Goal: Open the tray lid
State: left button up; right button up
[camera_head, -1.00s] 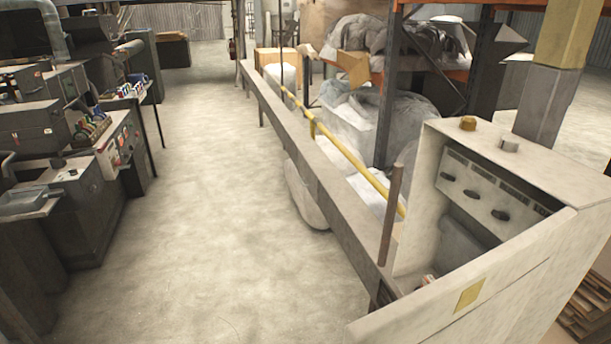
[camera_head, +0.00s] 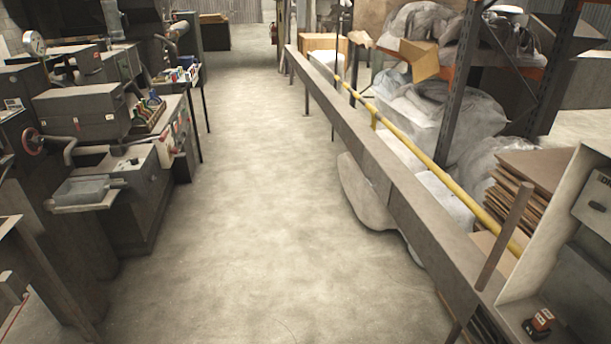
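No tray lid that I can make out for certain shows in the head view. A small grey tray-like box (camera_head: 88,190) sits on the front of the machine at the left; I cannot tell whether it has a lid. Neither of my grippers nor my arms are in view.
A clear concrete aisle (camera_head: 240,200) runs ahead. Dark machines (camera_head: 85,110) line the left side. A long grey rail (camera_head: 375,160) with a yellow pipe (camera_head: 430,158) bounds the right. A pale cabinet (camera_head: 545,240) stands at the lower right, near stacked cardboard (camera_head: 515,190).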

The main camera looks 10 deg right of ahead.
aim_at(377, 178)
jog(key=i+j+z, duration=0.2)
jog(key=i, duration=0.3)
jog(key=i+j+z, duration=0.15)
jog(key=i, duration=0.35)
jog(key=i+j+z, duration=0.2)
jog(key=i, duration=0.25)
